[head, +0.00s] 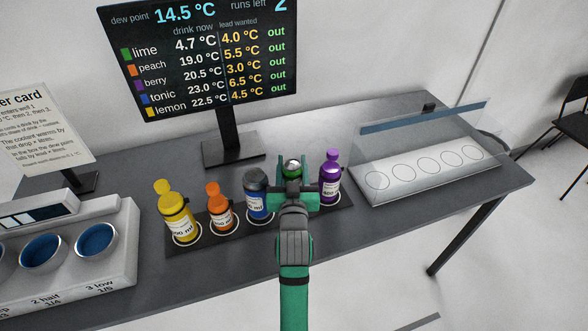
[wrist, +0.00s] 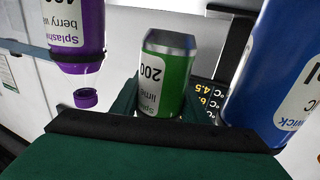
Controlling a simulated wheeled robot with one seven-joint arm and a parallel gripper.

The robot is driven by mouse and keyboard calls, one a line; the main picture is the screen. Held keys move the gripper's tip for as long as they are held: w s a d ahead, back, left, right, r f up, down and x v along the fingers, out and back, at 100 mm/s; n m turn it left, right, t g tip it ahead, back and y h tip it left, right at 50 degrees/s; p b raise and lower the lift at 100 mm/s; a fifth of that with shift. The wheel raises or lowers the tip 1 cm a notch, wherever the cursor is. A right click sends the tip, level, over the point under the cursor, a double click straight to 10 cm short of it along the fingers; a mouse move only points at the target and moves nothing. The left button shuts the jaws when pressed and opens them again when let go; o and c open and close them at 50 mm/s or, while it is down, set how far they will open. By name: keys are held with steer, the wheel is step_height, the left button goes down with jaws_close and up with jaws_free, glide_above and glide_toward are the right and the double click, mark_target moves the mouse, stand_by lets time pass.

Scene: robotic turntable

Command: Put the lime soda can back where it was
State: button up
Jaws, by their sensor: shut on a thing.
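The lime soda can (wrist: 168,75) is green with a white label reading "lime" and "200". In the head view only its silver and green top (head: 293,165) shows above my gripper (head: 295,187). The fingers are shut around the can, which also shows between the fingers in the wrist view. My gripper is over the dark strip (head: 243,229), in line with the drinks, between the blue tonic can (head: 257,190) and the purple berry bottle (head: 330,175).
A yellow bottle (head: 174,213) and an orange bottle (head: 220,210) stand in white rings to the left. The screen (head: 200,55) stands behind. A white unit with blue wells (head: 75,265) is at left.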

steer(key=shift+w+d+f, duration=0.1)
steer(key=shift+d+f, duration=0.1)
steer(key=shift+f, duration=0.7)
steer(key=shift+w+d+f, duration=0.1)
steer(key=shift+d+f, duration=0.1)
steer(key=shift+f, duration=0.7)
steer(key=shift+f, duration=0.6)
steer(key=o, duration=1.3)
steer(key=shift+f, duration=0.25)
steer(key=shift+r, duration=0.35)
steer(key=s, duration=0.8)
steer(key=s+r, duration=0.1)
steer(key=s, duration=0.3)
